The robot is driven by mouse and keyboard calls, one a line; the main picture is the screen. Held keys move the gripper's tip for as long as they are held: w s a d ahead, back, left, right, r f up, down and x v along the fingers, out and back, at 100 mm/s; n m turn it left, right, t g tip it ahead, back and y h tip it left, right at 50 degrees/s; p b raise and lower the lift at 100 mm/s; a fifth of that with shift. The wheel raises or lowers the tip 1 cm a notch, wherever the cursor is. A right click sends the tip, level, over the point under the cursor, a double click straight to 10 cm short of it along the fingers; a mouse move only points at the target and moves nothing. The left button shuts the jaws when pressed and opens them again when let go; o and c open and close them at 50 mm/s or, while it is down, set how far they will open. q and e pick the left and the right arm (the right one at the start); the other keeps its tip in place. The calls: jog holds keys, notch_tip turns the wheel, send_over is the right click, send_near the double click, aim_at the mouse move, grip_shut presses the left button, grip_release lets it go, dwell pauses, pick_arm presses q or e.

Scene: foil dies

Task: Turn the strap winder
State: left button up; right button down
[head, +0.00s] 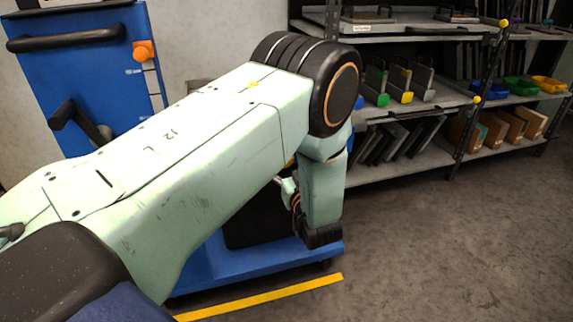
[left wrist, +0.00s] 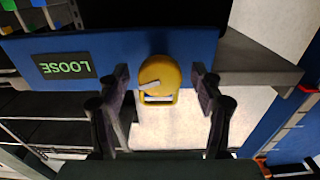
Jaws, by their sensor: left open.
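The strap winder appears to be the round yellow piece (left wrist: 160,72) with a pale pointer mark and a slotted lower end, set on a blue panel (left wrist: 200,48) in the left wrist view. My left gripper (left wrist: 162,88) is open, with one finger on each side of the yellow piece and visible gaps to it. A dark label reading "LOOSE" (left wrist: 66,66), upside down in this view, is on the panel to the left. In the head view my left arm covers the middle, and the yellow piece and the fingers cannot be made out. My right gripper is not in view.
A blue cart (head: 75,75) with a black push bar (head: 66,38) and an orange knob (head: 143,50) stands behind my arm. Shelving (head: 400,172) with trays and bins stands at the back right. The floor (head: 460,250) at right is clear, with a yellow line (head: 265,297) near the cart.

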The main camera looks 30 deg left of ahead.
pick_arm(q)
jog(key=c, duration=1.1)
jog(key=shift+r+m+p, duration=0.1)
jog(key=shift+m+p, duration=0.95)
jog(key=shift+m, duration=0.25)
jog(key=m+p, duration=0.1)
jog(key=m, duration=0.1)
jog(key=shift+m+p, duration=0.3)
jog(key=m+p, duration=0.1)
jog(key=m, duration=0.2)
jog(key=shift+s+m+p, duration=0.1)
jog(key=shift+m+p, duration=0.6)
jog(key=shift+m, duration=1.3)
